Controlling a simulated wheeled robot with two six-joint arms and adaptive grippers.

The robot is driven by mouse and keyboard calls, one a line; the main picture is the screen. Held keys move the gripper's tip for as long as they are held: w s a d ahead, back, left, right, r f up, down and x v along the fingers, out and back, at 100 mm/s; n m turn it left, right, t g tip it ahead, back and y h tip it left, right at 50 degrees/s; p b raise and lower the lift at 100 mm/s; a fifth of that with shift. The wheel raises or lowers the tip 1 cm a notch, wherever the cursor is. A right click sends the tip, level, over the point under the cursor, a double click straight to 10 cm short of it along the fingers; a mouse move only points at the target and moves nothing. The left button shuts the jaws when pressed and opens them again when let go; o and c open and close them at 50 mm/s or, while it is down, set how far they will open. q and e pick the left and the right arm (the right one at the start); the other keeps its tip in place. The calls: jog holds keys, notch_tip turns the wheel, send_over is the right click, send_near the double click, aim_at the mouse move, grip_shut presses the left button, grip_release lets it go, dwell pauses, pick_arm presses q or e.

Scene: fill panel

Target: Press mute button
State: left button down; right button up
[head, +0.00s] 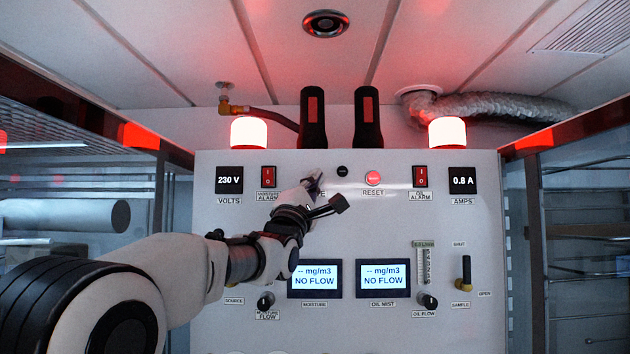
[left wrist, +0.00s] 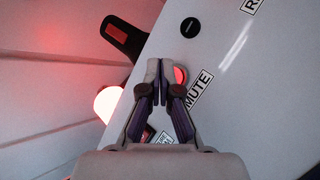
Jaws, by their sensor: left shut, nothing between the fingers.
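The mute button (left wrist: 181,75) shows in the left wrist view as a lit red round button above the MUTE label (left wrist: 199,92). In the head view my left gripper hides the button and most of its label. My left gripper (head: 315,180) is shut and empty, its tips at the upper middle of the white panel (head: 350,232). In the left wrist view the shut fingertips (left wrist: 154,68) lie just left of the button and partly overlap it. I cannot tell whether they touch it. My right gripper is not in view.
Two displays (head: 315,279) (head: 383,278) read NO FLOW. Red-edged lamps (head: 249,132) (head: 447,132) glow on top.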

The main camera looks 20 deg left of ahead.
pick_arm(q)
jog(key=shift+s+r, duration=0.1)
jog(key=shift+s, duration=0.1)
jog(key=shift+w, duration=0.2)
jog(key=shift+w+a, duration=0.3)
jog(key=shift+w, duration=0.45)
dwell(0.9)
jog(key=shift+s+d+b, duration=0.25)
jog(key=shift+s+b, duration=0.6)
jog(key=shift+b, duration=0.15)
